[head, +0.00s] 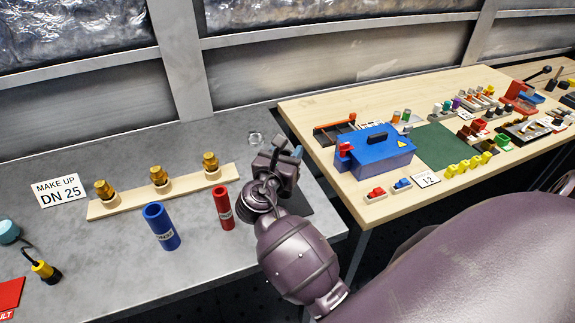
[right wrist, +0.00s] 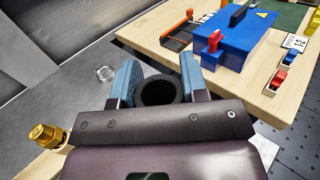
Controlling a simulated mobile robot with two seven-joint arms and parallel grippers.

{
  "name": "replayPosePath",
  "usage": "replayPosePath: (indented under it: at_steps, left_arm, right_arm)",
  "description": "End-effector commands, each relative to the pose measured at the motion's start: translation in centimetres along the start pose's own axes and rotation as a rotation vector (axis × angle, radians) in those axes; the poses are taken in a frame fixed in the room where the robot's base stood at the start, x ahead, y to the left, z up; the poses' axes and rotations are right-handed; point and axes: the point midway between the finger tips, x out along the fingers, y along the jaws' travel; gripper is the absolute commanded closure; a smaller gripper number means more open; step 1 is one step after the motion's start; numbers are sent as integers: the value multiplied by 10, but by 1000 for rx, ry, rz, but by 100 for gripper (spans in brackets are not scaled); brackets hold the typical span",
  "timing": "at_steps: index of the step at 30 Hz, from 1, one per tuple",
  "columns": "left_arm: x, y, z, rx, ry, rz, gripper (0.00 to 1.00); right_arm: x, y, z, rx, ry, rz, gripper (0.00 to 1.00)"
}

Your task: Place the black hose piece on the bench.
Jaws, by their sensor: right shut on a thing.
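My right gripper (head: 285,150) is over the right end of the grey bench (head: 120,140). In the right wrist view its two blue fingers (right wrist: 158,86) are shut on the black hose piece (right wrist: 158,91), which shows as a round, hollow black end between them. In the head view the gripper hides most or all of the hose piece. I cannot tell whether the hose piece touches the bench. My left gripper is not in view.
A red cylinder (head: 223,208) and a blue cylinder (head: 161,227) stand left of the gripper. Behind them is a wooden strip (head: 133,204) with brass fittings. A clear ring (head: 254,138) lies behind. A wooden table (head: 330,105) with a blue box (head: 375,152) is at right.

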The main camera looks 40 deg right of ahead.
Motion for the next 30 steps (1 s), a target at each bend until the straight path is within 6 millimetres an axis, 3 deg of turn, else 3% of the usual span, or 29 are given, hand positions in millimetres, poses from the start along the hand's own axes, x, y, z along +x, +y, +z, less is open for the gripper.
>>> replayPosePath:
  at_steps: [7,21,22,27,30]
  left_arm:
    - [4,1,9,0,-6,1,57]
    - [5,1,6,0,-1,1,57]
    - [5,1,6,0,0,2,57]
    - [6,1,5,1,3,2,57]
    - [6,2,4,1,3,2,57]
  right_arm:
    - [0,0,-35,-5,1,0,100]
    - [0,0,-41,-3,1,0,100]
    - [0,0,-42,-3,1,0,58]
    - [0,0,-41,-2,1,0,34]
    - [0,0,-41,-2,1,0,34]
